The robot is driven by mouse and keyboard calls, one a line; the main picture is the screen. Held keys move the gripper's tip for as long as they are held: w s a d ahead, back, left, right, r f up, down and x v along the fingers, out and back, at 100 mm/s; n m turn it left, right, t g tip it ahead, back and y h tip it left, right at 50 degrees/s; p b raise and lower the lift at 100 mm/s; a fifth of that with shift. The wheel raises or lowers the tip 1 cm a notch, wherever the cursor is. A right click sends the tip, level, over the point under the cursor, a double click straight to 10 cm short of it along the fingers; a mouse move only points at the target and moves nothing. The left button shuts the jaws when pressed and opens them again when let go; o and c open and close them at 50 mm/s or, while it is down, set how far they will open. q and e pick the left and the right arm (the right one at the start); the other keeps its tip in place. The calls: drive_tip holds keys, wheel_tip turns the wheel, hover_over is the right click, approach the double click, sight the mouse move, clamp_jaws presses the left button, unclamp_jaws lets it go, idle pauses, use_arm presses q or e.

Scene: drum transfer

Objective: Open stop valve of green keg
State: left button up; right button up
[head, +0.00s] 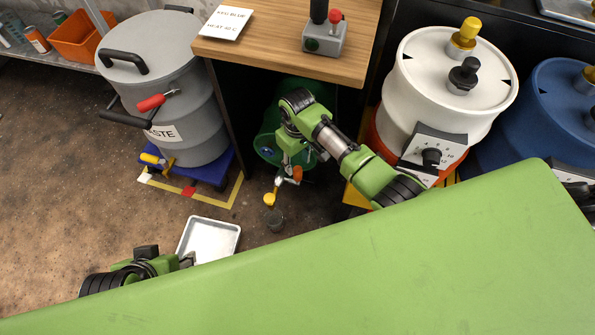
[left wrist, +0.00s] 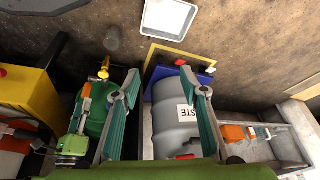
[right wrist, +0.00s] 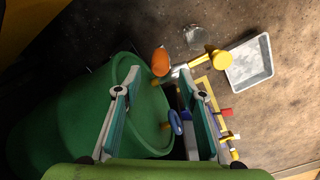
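The green keg (head: 268,132) lies in the shadow under the wooden table; it fills the left of the right wrist view (right wrist: 60,115) and also shows in the left wrist view (left wrist: 97,118). At its front is a metal fitting with an orange knob (right wrist: 160,62), a yellow handle (right wrist: 218,60) and a blue lever (right wrist: 175,122). Which is the stop valve I cannot tell. My right gripper (right wrist: 158,72) is open, its fingertips to either side of the orange knob's line; contact cannot be told. My left gripper (left wrist: 160,72) is open and empty, away from the keg.
A white tray (head: 209,238) and a small grey cup (head: 276,221) stand on the floor. A grey waste drum (head: 185,85) stands at the left on a blue base. The wooden table (head: 275,57) overhangs the keg. White (head: 445,85) and blue (head: 550,110) drums stand right.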

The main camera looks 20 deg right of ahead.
sight(297, 168)
wheel_tip(297, 168, down, 3)
drive_tip(key=shift+f+b, duration=0.15)
drive_tip(key=shift+b, duration=0.5)
wheel_tip(297, 168, down, 3)
drive_tip(key=shift+b, duration=0.75)
drive_tip(key=shift+f, duration=0.1)
use_arm(q)
drive_tip(key=w+d+r+t+h, duration=0.1)
drive_tip(key=w+d+r+t, duration=0.1)
drive_tip(key=w+r+t, duration=0.2)
drive_tip(key=w+d+r+t+h, duration=0.1)
drive_tip(key=w+r+t, duration=0.3)
drive_tip(key=w, duration=0.5)
drive_tip(key=shift+w+d+r, duration=0.35)
drive_tip(key=shift+d+r, duration=0.15)
drive_tip(key=shift+d, duration=0.4)
use_arm(e)
clamp_jaws()
